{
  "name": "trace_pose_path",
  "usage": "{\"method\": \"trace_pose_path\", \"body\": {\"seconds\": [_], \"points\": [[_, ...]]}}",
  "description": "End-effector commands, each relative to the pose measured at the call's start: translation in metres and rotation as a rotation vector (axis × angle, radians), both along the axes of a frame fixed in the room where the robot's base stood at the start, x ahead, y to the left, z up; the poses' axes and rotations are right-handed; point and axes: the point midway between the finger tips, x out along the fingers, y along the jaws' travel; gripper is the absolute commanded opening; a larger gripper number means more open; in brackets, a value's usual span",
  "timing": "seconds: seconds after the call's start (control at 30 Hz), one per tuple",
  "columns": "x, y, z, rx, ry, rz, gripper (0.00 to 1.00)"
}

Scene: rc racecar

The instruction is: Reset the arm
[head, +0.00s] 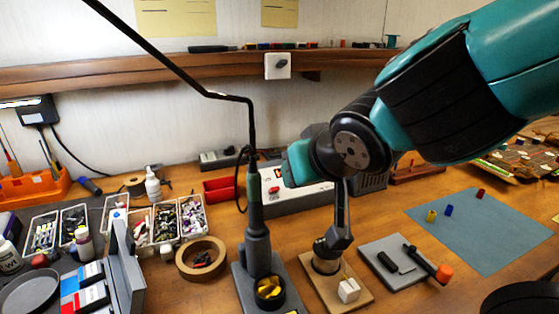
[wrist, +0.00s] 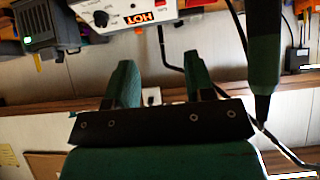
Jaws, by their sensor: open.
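My gripper (wrist: 160,70) shows in the wrist view with its two green fingers spread apart and nothing between them. In the head view my teal and black arm (head: 430,100) reaches in from the upper right. Its teal end (head: 298,163) is raised above the bench, in front of the white control box. The fingertips are not clear in the head view. The wrist picture is upside down; the control box (wrist: 120,14) lies beyond the fingers there, with a lit label.
A tall black-handled tool stand (head: 256,230) rises just left of my arm's end. A blue mat (head: 490,250) with small blocks lies right. A shelf (head: 130,75) crosses behind.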

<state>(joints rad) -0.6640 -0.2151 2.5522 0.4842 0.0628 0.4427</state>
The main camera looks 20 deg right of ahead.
Motion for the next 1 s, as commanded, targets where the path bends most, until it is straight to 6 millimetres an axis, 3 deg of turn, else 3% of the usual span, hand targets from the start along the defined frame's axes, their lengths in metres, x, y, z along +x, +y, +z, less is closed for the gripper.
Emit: {"method": "trace_pose_path", "body": {"seconds": [0.27, 0.47, 0.7, 0.83, 1.0], "points": [[-0.01, 0.003, -0.007, 0.007, 0.087, 0.034, 0.49], [-0.056, 0.02, -0.021, 0.037, 0.376, 0.226, 0.49], [-0.126, 0.042, -0.009, 0.068, 0.651, 0.596, 0.49], [-0.143, 0.047, -0.003, 0.071, 0.698, 0.701, 0.49], [-0.144, 0.047, -0.003, 0.07, 0.702, 0.709, 0.49]]}}
